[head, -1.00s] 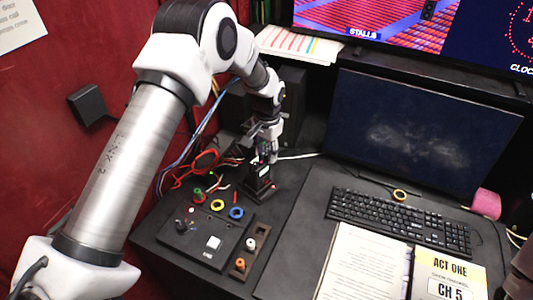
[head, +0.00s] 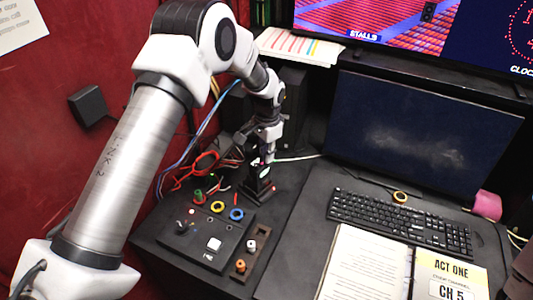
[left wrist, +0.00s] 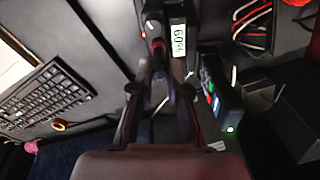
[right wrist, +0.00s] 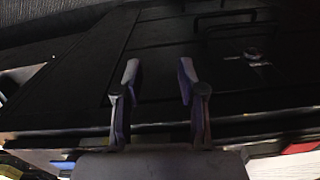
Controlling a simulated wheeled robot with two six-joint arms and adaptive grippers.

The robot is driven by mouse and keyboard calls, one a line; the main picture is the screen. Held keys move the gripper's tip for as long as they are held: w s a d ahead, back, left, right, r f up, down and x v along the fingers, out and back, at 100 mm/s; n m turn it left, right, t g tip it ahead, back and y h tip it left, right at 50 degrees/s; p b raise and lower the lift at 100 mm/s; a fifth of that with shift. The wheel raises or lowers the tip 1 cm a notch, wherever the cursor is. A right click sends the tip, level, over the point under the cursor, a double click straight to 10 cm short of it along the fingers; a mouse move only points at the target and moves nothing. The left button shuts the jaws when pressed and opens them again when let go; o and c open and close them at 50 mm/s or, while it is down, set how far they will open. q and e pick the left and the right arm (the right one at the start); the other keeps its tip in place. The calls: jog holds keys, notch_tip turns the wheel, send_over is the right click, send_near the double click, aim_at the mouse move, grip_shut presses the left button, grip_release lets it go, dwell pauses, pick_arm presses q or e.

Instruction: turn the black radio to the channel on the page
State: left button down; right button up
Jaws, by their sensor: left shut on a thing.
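The black radio (head: 258,187) stands upright at the back of the left desk, partly hidden by my left gripper (head: 263,160). In the left wrist view the radio (left wrist: 150,10) shows a small lit display (left wrist: 178,38), its digits sideways and hard to read. My left gripper (left wrist: 160,82) is shut on the knob (left wrist: 158,52) at the radio's top, which the fingers partly hide. The page (head: 450,275) lies at the lower right and reads "ACT ONE" and "CH 5". My right gripper (right wrist: 159,72) is open and empty in the right wrist view.
A button panel (head: 205,238) with coloured rings lies in front of the radio. A second dark device (left wrist: 222,92) with a green light is beside my left fingers. Red and blue cables run behind. A keyboard (head: 400,220) and monitor (head: 420,130) are to the right.

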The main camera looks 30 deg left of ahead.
pick_arm(q)
jog(key=shift+m, duration=1.5)
jog(key=c, duration=1.1)
grip_release()
jog(key=shift+w+f, duration=0.1)
jog(key=shift+c, duration=0.2)
notch_tip(320, 180, up, 12)
jog(key=shift+d, duration=0.1)
